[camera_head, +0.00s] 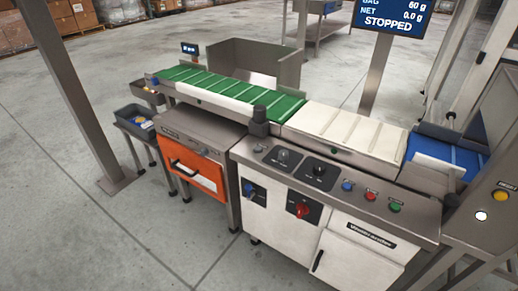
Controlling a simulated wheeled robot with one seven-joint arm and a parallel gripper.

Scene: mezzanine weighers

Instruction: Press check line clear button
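A control panel on the checkweigher cabinet (286,222) has a blue button (347,186), a red button (370,195) and a green button (394,206) in a row. On the grey housing at the right edge are a yellow button (501,195) and a bright white round button or lamp (481,216). Labels are too small to read, so I cannot tell which one is the check line clear button. My gripper is not in view.
A green belt (230,92), a pale ribbed belt (345,127) and a blue belt (452,153) run along the top. A screen (390,15) reads STOPPED. A post (78,95) stands left. The floor in the left foreground is clear.

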